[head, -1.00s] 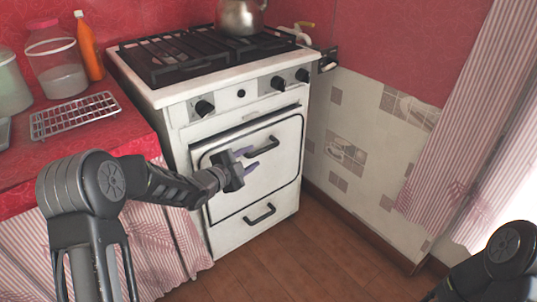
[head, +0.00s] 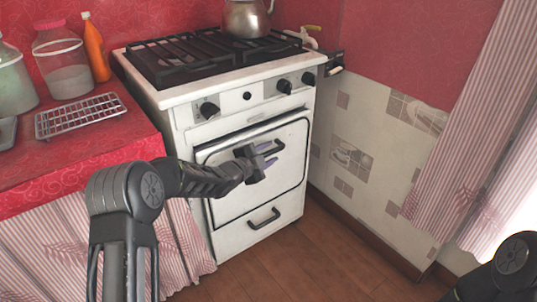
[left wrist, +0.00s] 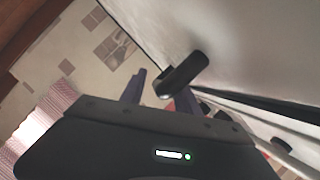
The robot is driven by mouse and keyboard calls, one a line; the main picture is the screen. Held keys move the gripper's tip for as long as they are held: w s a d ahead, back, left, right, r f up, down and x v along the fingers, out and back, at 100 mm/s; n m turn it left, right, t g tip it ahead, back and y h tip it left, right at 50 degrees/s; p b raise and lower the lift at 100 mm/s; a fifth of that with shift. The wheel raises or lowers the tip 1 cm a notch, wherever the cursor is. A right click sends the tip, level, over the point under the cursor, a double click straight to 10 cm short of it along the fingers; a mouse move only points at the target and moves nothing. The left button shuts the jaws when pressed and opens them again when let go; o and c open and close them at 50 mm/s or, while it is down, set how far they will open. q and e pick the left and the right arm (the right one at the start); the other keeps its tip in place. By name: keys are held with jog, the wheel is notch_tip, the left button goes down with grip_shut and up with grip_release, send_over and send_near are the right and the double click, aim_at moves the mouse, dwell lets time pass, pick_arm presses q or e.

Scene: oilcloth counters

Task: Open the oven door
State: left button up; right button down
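The white oven door (head: 230,200) on the stove front looks shut in the head view. Its dark bar handle (head: 281,146) runs along the door's upper part, its middle hidden behind my left gripper (head: 270,155). The left gripper is open, with its purple fingers apart at the right part of the handle. In the left wrist view, the dark handle (left wrist: 186,74) shows end-on in front of the gap between the fingertips (left wrist: 158,88). I cannot tell whether they touch it. My right gripper is out of view; only part of the right arm shows at lower right.
A lower drawer handle (head: 263,219) sits below the door. Burner grates and a kettle (head: 246,18) are on top. A red counter (head: 80,150) with jars and a wire rack (head: 80,115) stands left. Floor (head: 290,255) in front is clear.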

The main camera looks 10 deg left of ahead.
pick_arm(q)
jog(key=shift+c, duration=0.2)
grip_shut()
dwell(1.1)
